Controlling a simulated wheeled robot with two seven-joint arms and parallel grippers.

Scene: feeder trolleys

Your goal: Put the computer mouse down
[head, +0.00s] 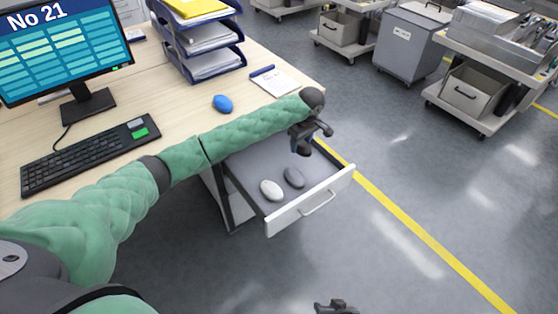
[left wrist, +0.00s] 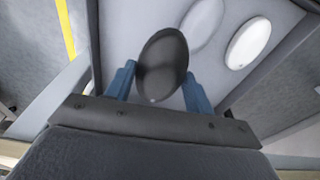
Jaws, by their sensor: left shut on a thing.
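My left gripper (head: 302,146) is above the open desk drawer (head: 315,204). In the left wrist view its blue fingers (left wrist: 160,85) are shut on a dark oval computer mouse (left wrist: 163,62); in the head view the gripper hides this mouse. A white mouse (head: 271,190) and a grey mouse (head: 293,178) lie side by side on the drawer floor, apart from the gripper. The left wrist view also shows the white one (left wrist: 248,43) and the grey one (left wrist: 203,24). My right gripper (head: 337,307) is at the bottom edge, mostly cut off.
A blue oval mouse (head: 223,104) lies on the desk (head: 185,118) near a notepad (head: 275,80). A keyboard (head: 90,155), a monitor (head: 65,50) and a letter tray (head: 205,50) stand on the desk. Trolleys (head: 487,60) stand behind.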

